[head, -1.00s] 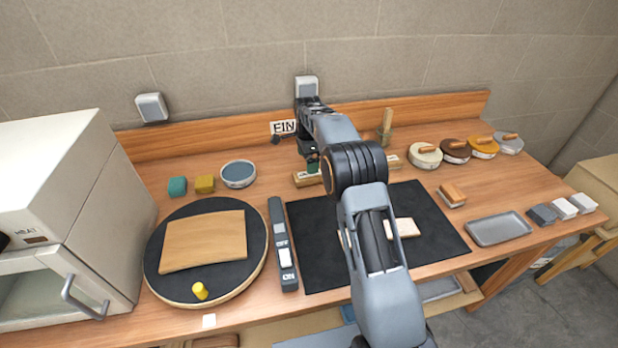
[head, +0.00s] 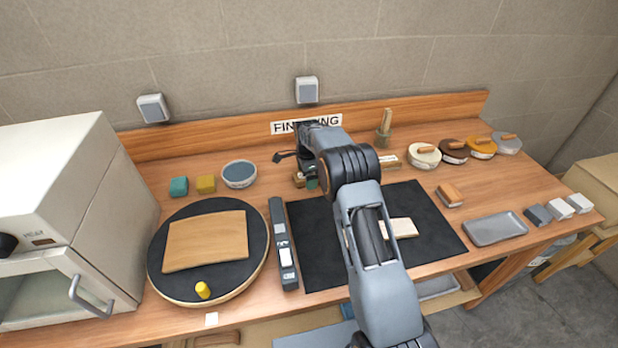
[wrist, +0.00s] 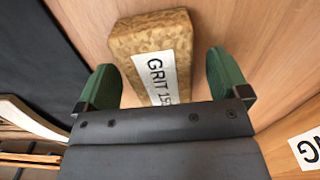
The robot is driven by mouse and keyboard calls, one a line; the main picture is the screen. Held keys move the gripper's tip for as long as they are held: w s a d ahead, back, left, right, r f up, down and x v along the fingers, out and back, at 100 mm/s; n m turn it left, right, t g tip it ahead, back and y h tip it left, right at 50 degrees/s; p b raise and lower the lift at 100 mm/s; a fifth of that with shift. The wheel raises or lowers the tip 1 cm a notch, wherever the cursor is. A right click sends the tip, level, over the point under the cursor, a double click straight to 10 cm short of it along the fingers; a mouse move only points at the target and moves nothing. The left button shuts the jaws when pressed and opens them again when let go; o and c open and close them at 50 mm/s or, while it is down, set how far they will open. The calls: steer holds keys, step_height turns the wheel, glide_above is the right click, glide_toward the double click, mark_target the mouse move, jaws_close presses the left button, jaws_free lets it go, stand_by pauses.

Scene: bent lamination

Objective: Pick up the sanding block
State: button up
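The sanding block (wrist: 152,50) is a tan, cork-like bar with a white label reading "GRIT 15", the rest cut off by my gripper. In the wrist view it lies between the two green fingers of my gripper (wrist: 162,78), which is open, with a gap visible on each side. The near end of the block is hidden behind the gripper body. In the head view, my gripper (head: 311,183) is low at the back of the bench behind the black mat, mostly hidden by my arm. A small part of the block (head: 298,180) shows beside it.
A black mat (head: 318,260) with a pale wooden piece (head: 402,228) lies in front. A remote-like switch bar (head: 283,245) and a round turntable (head: 160,278) are left. A bowl (head: 239,174) stands back left. Another labelled bar (head: 390,161) lies right of my arm.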

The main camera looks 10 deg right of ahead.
steer(key=c, duration=1)
steer(key=shift+r, duration=0.1)
steer(key=shift+r+b, duration=0.3)
steer(key=shift+r, duration=0.15)
step_height(320, 180, up, 2)
steer(key=shift+r+b, duration=0.1)
steer(key=shift+b, duration=0.35)
steer(key=s+d+r+b, duration=0.1)
steer(key=s+r, duration=0.2)
steer(key=s, duration=0.1)
steer(key=s+d+r+b, duration=0.1)
steer(key=s+r, duration=0.2)
steer(key=s, duration=0.2)
steer(key=s+d+r+b, duration=0.1)
steer(key=s+r+b, duration=0.1)
steer(key=s+r, duration=0.1)
steer(key=shift+s+d+r, duration=0.1)
steer(key=shift+s+r, duration=0.1)
steer(key=shift+s, duration=0.2)
steer(key=shift+s+d+r, duration=0.1)
steer(key=shift+s+r, duration=0.05)
steer(key=shift+s, duration=0.25)
